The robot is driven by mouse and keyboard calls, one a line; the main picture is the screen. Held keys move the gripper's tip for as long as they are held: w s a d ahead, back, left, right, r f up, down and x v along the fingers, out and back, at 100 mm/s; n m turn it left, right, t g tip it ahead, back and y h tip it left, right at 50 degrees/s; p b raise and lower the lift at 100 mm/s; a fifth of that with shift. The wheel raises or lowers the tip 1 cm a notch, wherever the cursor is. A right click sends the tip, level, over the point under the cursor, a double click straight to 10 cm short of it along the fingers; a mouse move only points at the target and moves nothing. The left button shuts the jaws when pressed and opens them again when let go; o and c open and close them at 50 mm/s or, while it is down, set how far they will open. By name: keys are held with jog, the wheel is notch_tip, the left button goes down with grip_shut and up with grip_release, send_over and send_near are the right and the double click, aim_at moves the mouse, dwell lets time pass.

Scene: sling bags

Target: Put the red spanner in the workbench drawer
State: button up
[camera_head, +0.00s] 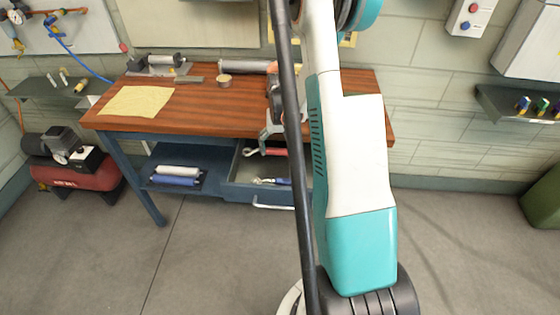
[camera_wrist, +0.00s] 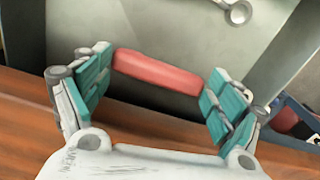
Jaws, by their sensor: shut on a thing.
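The red spanner (camera_head: 265,151) shows over the rear part of the open workbench drawer (camera_head: 243,174); its exact height above the drawer floor is hard to tell. My gripper (camera_head: 267,137) is shut on it, reaching down past the front edge of the tabletop. In the wrist view, the red handle (camera_wrist: 158,72) spans the space between the teal finger pads of my gripper (camera_wrist: 160,85). The grey drawer floor (camera_wrist: 165,25) lies beyond it. My arm hides the right part of the drawer in the head view.
A blue-handled spanner (camera_head: 272,181) lies in the drawer; its metal ring end (camera_wrist: 238,11) shows in the wrist view. The wooden benchtop (camera_head: 200,110) holds a yellow cloth (camera_head: 137,101) and a round tin (camera_head: 224,80). A lower shelf beside the drawer holds rolls (camera_head: 177,175).

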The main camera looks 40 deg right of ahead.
aim_at(280, 165)
jog(key=shift+f+b, duration=0.7)
jog(key=shift+f, duration=1.85)
jog(key=shift+f, duration=0.1)
jog(key=o, duration=1.9)
notch_tip(280, 165, up, 12)
jog(key=p, duration=0.4)
jog(key=shift+s, duration=0.1)
